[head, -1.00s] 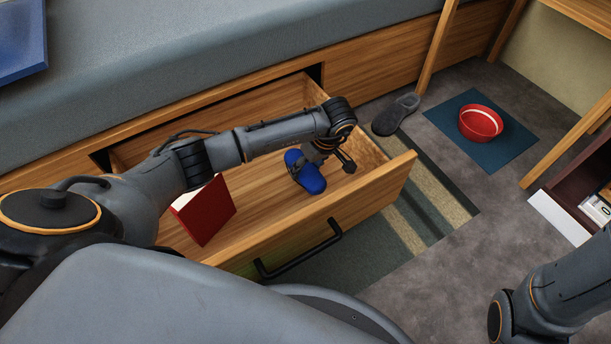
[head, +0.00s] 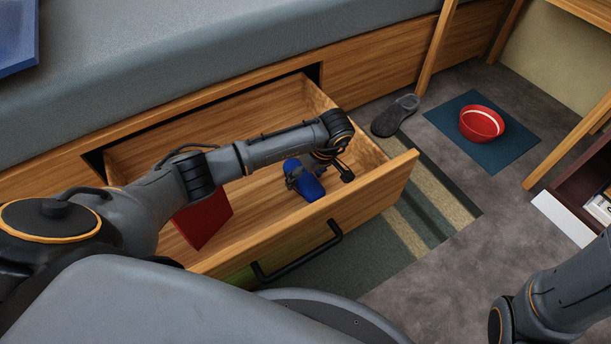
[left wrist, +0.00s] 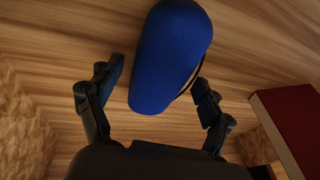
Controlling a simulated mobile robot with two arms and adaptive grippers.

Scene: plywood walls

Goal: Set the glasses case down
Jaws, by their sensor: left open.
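The blue glasses case (head: 308,184) lies on the bottom of the open wooden drawer (head: 400,180). My left gripper (head: 320,175) is down inside the drawer at the case, with its fingers spread. In the left wrist view the case (left wrist: 172,55) lies between the two open fingers (left wrist: 157,83), with a gap visible on each side. A thin dark band shows along the case's right edge there. Part of the case is hidden by the gripper in the head view. My right gripper is out of view; only part of that arm shows at lower right.
A red book (head: 205,216) stands in the drawer to the left, also seen in the left wrist view (left wrist: 290,125). A grey slipper (head: 394,116), a striped rug (head: 425,215) and a red bowl (head: 481,123) on a blue mat (head: 515,145) are on the floor beyond.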

